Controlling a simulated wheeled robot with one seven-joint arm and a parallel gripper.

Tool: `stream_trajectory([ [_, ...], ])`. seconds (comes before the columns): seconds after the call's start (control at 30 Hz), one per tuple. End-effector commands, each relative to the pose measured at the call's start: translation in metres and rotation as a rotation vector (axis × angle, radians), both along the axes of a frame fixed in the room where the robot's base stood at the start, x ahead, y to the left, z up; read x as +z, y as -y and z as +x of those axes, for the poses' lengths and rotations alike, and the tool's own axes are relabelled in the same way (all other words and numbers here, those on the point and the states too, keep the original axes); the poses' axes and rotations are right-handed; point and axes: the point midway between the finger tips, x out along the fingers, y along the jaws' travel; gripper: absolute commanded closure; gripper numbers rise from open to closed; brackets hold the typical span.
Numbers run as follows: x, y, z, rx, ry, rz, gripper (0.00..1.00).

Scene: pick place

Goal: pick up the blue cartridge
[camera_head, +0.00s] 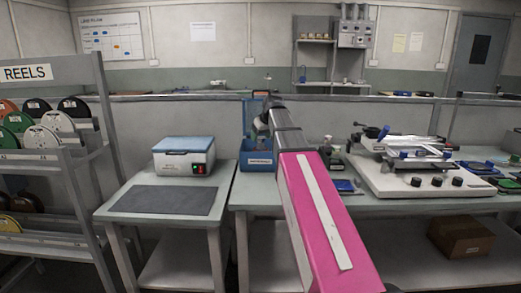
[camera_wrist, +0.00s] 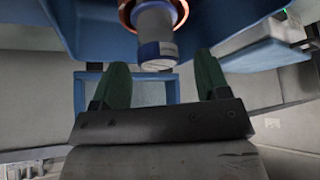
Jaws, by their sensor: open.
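In the wrist view, a grey cylinder with a dark blue band (camera_wrist: 155,34), likely the blue cartridge, projects within a copper-coloured ring (camera_wrist: 183,12) beside a blue surface. My gripper (camera_wrist: 161,62) has two green fingers spread apart, with nothing between them. The cylinder's banded end lies just beyond the fingertips, roughly in line with the gap; I cannot tell whether they touch. In the head view, my arm reaches to a blue bin (camera_head: 256,162) on the bench, and the arm's end hides most of what is there. I cannot make out the cartridge in that view.
A white box with a blue lid (camera_head: 184,156) and a dark mat (camera_head: 168,200) are on the left table. Right of the bin are small bottles (camera_head: 331,150) and a large white machine (camera_head: 415,178). A reel rack (camera_head: 85,160) stands far left.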

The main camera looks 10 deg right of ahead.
Motion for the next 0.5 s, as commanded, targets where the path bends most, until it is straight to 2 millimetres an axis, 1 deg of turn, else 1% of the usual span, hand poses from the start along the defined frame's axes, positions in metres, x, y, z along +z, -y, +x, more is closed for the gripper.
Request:
stream_trajectory([
  [0.2, -0.027, -0.003, 0.012, 0.0, -0.001, 0.0, 0.31],
  [0.3, -0.035, -0.005, 0.016, 0.0, 0.0, 0.0, 0.31],
  [0.5, -0.037, -0.006, 0.017, 0.0, 0.001, 0.0, 0.31],
])
